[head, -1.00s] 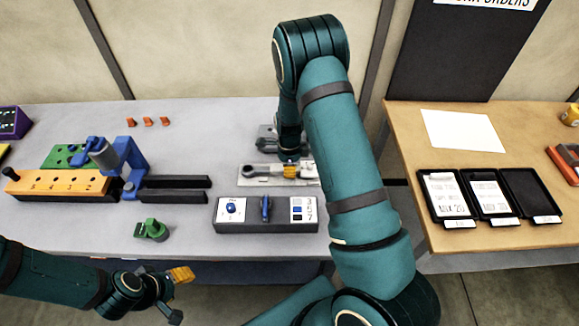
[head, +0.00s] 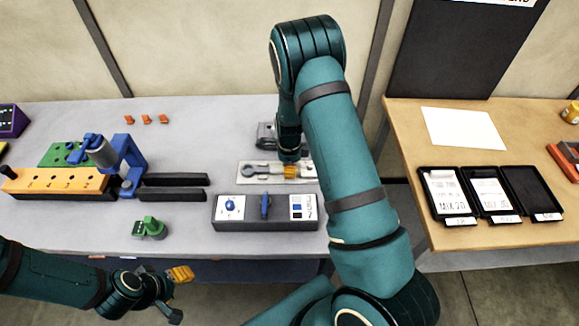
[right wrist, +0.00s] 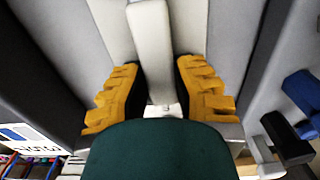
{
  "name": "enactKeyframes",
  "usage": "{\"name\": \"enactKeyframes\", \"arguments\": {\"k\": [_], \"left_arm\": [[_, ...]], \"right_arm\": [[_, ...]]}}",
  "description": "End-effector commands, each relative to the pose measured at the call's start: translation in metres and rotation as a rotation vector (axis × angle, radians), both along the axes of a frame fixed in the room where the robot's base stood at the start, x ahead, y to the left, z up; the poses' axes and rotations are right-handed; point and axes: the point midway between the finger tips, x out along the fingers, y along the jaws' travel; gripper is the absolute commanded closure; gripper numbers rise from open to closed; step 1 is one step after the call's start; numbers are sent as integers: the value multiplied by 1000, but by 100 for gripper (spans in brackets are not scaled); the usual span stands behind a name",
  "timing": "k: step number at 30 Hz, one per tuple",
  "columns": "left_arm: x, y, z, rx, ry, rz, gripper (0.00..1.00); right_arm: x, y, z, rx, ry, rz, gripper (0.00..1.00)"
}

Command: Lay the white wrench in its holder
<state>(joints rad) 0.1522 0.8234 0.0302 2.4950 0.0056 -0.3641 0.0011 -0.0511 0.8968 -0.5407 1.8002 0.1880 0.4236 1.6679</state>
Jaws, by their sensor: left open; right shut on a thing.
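The pale wrench (head: 254,170) lies over its flat, light holder plate (head: 246,181) on the grey bench. My right gripper (head: 290,172) is shut on the wrench's handle, and the ring end points left. In the right wrist view the pale wrench (right wrist: 152,50) runs between the yellow fingers (right wrist: 160,100), with a light plate behind it. I cannot tell whether the wrench touches the plate. My left gripper (head: 181,274) is open and empty, in front of the bench's edge.
A switch box (head: 265,212) stands just in front of the holder. A dark grey object (head: 266,135) is behind it, partly hidden by my right arm. An orange and blue jig (head: 60,182) and a green part (head: 149,228) are at left. Trays (head: 487,219) lie on the wooden table.

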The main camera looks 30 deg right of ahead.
Motion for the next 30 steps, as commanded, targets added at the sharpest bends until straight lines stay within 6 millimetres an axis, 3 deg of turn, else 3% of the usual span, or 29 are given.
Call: {"name": "enactKeyframes", "arguments": {"k": [4,5,6,19,30], "left_arm": [[0,0,0,0,0,0,48],[0,0,1,0,0,0,48],[0,0,1,0,0,0,48],[0,0,0,0,0,0,48],[0,0,0,0,0,0,48]], "right_arm": [[1,0,1,0,-2,0,100],[1,0,1,0,-2,0,61],[1,0,1,0,-1,0,47],[0,0,7,-1,-2,0,47],[1,1,77,0,-5,1,47]]}}
